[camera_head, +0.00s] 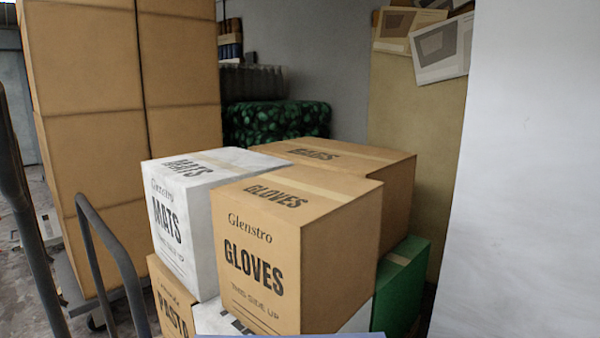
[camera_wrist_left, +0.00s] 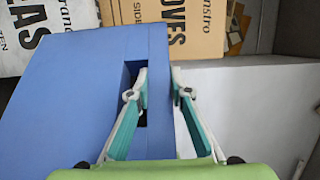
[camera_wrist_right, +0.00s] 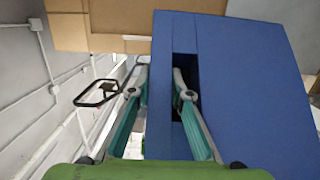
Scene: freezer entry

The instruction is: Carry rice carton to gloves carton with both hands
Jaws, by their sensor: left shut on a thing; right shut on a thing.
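The gloves carton (camera_head: 255,250), brown with black lettering, sits on top of a stack in the head view. It also shows at the top of the left wrist view (camera_wrist_left: 175,28). A plain blue carton, probably the rice carton, fills much of the left wrist view (camera_wrist_left: 75,95) and right wrist view (camera_wrist_right: 255,90); no lettering on it shows. Only its thin edge (camera_head: 290,336) shows at the bottom of the head view. My left gripper (camera_wrist_left: 160,88) is shut on one wall, one finger inside the handle slot. My right gripper (camera_wrist_right: 161,87) grips another wall likewise.
A white mats carton (camera_head: 180,225) stands left of the gloves carton, a brown one (camera_head: 370,170) behind, and a green one (camera_head: 402,290) lower right. A tall brown stack (camera_head: 90,130) and dark cart rails (camera_head: 110,245) are left. A white surface (camera_head: 520,190) bounds the right.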

